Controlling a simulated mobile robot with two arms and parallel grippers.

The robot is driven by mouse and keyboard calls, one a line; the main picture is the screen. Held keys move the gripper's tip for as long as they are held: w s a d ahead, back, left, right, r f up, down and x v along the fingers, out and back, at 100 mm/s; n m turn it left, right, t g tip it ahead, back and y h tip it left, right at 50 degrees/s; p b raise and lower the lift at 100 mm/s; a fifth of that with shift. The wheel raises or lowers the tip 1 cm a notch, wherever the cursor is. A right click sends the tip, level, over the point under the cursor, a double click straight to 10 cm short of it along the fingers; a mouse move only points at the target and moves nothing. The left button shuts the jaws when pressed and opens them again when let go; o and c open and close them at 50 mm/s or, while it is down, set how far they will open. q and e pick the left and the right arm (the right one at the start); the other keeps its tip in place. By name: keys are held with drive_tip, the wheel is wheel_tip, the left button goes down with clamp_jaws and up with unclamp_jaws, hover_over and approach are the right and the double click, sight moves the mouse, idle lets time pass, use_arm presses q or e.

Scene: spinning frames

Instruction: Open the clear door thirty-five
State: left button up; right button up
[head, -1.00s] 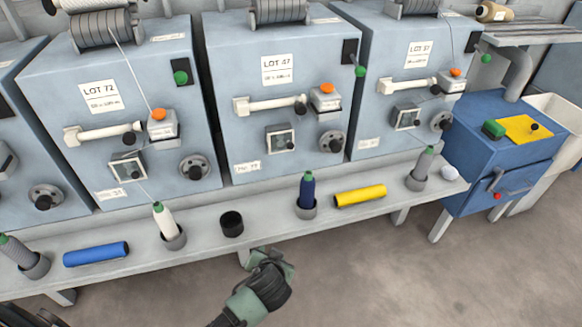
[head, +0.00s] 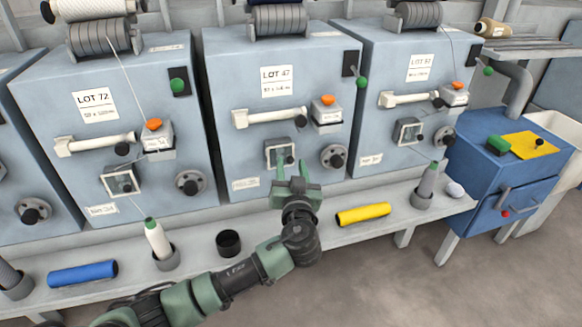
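Three blue-grey machines each carry a small square clear door with a dark knob. They are the left door (head: 121,181), the middle door (head: 280,154) and the right door (head: 407,132), and all look shut. I cannot read a number thirty-five on the small lower plates. My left gripper (head: 293,169) is at the middle machine, just below and slightly right of the middle door's knob. Its two fingers point up and are apart, with nothing seen between them. I cannot tell whether it touches the door. My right gripper is not in view.
A shelf in front of the machines holds a blue tube (head: 83,274), a white bobbin (head: 156,240), a black cup (head: 228,243), a yellow tube (head: 363,214) and a grey bobbin (head: 426,184). A blue cabinet (head: 500,170) stands right.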

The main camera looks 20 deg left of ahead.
use_arm(q)
drive_tip(key=shift+w+a, duration=0.2)
drive_tip(key=shift+w, duration=0.15)
clamp_jaws()
idle(1.2)
